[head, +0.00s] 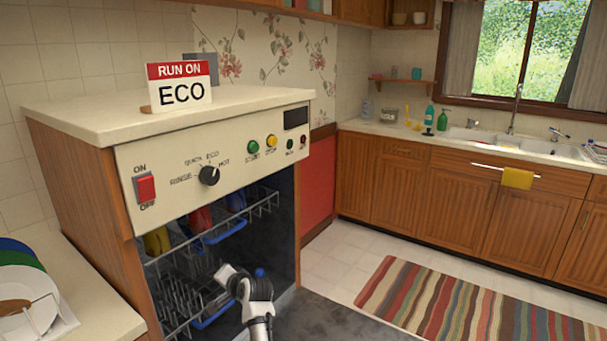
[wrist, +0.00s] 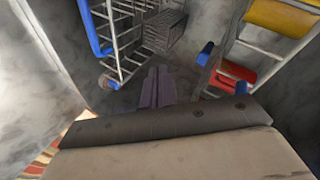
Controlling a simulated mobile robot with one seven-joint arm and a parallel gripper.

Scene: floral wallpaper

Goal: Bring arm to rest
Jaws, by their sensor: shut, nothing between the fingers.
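My white arm reaches into the open dishwasher (head: 222,170) in the head view, low in front of its racks. My gripper (wrist: 160,85) shows in the wrist view as dark fingers close together, with nothing between them. The fingertips are hard to make out in the head view. The lower rack (head: 182,300), with a blue handle, is beside my arm. It also shows in the wrist view, with its blue handle (wrist: 92,28) at the upper left.
The upper rack (head: 262,205) holds yellow, red and blue items above my arm. The grey dishwasher door (head: 345,322) lies open. A sign reading "RUN ON ECO" (head: 180,86) stands on top. Plates (head: 25,290) stand at left. A striped rug (head: 470,310) lies on open floor.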

